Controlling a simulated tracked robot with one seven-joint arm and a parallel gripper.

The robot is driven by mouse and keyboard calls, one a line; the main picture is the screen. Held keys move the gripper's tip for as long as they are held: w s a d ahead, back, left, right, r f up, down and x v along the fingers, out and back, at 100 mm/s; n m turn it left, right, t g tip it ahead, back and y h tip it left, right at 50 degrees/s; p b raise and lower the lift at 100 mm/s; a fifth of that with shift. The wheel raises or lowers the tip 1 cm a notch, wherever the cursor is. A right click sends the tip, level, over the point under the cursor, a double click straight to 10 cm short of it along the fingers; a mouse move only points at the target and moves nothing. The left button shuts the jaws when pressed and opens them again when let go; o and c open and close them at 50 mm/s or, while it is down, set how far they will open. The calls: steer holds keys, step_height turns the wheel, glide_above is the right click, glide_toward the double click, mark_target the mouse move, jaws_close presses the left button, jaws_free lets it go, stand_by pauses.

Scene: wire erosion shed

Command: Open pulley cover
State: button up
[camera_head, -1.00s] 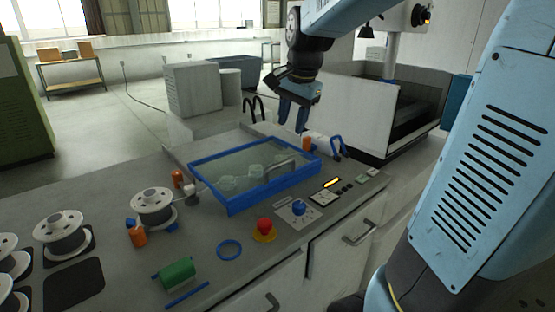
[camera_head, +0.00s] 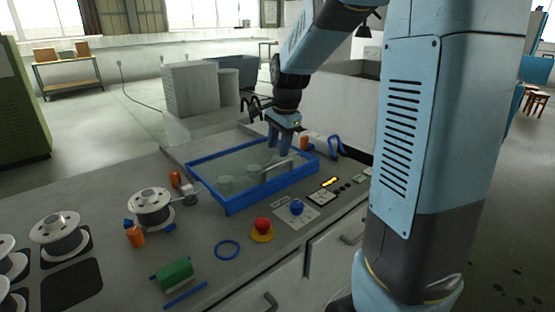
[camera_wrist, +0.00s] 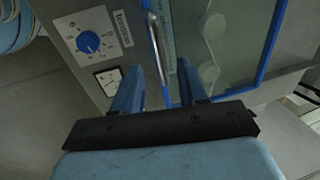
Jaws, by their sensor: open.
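The pulley cover (camera_head: 224,207) is a clear panel in a blue frame, lying shut on the grey bench top. Pale round pulleys show through it. A metal bar handle (camera_head: 279,169) runs along its right part; it also shows in the wrist view (camera_wrist: 157,45). My gripper (camera_head: 278,151) is open and points down above the right part of the cover, near the handle. In the wrist view my gripper (camera_wrist: 160,78) has its two blue fingers apart, with the handle's near end between or just beyond them. I cannot tell whether they touch it.
A red stop button (camera_head: 263,226), a blue knob (camera_head: 297,208) and a small lit panel (camera_head: 329,183) lie in front of the cover. A wire spool (camera_head: 151,206) stands left. A blue bent hose (camera_head: 336,146) and an orange cylinder (camera_head: 304,142) are at the right.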

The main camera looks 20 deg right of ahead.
mark_target(277, 164)
steer(key=shift+w+a+f, duration=0.1)
steer(key=shift+w+f, duration=0.05)
steer(key=shift+f, duration=0.75)
steer(key=shift+w+a+f, duration=0.1)
steer(key=shift+w+f, duration=0.05)
steer(key=shift+f, duration=0.75)
steer(key=shift+w+f, duration=0.15)
steer(key=shift+f, duration=0.75)
jaws_close()
